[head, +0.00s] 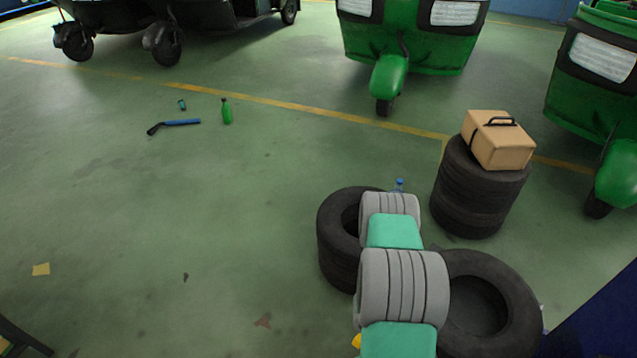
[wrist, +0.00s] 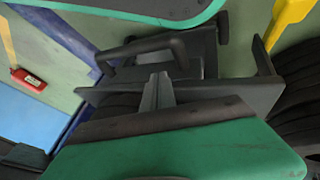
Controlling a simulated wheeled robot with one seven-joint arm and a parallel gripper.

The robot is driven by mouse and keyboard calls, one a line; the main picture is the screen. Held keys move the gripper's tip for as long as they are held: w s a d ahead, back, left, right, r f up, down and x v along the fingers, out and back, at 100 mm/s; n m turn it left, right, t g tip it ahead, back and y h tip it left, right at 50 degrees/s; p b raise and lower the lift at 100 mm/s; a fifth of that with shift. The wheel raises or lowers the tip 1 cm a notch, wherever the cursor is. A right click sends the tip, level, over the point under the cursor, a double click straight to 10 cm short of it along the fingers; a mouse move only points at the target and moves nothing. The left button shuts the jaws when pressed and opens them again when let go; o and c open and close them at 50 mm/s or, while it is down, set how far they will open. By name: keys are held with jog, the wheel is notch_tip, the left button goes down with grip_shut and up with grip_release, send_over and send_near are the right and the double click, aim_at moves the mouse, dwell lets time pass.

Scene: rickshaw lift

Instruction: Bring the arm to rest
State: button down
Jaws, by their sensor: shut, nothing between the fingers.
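My arm shows in the head view as grey ribbed joints and teal links at the lower middle, in front of the tyres; its end is hidden there. In the wrist view, my gripper (wrist: 158,82) is at the middle, with its narrow grey fingers together and nothing between them. Dark grey parts and a teal-green surface lie around and below it. I cannot tell whether the fingers touch anything.
Tyre stacks (head: 335,250) stand close around my arm; one bears a cardboard box (head: 500,140). A blue bottle (head: 398,186) stands behind it. A green bottle (head: 227,112) and blue-handled tool (head: 178,123) lie farther off. Green rickshaws (head: 415,45) stand behind. Left floor is mostly clear.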

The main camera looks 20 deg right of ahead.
jog(key=shift+p+v, duration=0.3)
jog(key=shift+v, duration=0.55)
jog(key=w+a+r+n+t+y+p, duration=0.1)
jog(key=w+a+r+n+p, duration=0.15)
jog(key=w+r, duration=0.55)
jog(key=w+a+r+n+t+p, duration=0.1)
jog(key=w+a+r+p, duration=0.3)
jog(key=r, duration=0.8)
jog(key=w+a+r+n+t+y+p, duration=0.1)
jog(key=w+r, duration=0.6)
jog(key=r, duration=0.4)
jog(key=s+a+r+n+y+p, duration=0.1)
jog(key=a+r+n+p, duration=0.1)
jog(key=a+r, duration=0.4)
jog(key=s+a+r+n+t+y+p, duration=0.1)
jog(key=a+r, duration=0.5)
jog(key=r, duration=0.7)
jog(key=s+a+r+n+t+y+p, duration=0.1)
jog(key=a+r+n+p, duration=0.3)
jog(key=r, duration=0.6)
jog(key=shift+s+a+n+y+p, duration=0.3)
jog(key=shift+s+a+n, duration=0.65)
jog(key=shift+n, duration=0.3)
jog(key=shift+w+r, duration=0.1)
jog(key=shift+r, duration=0.05)
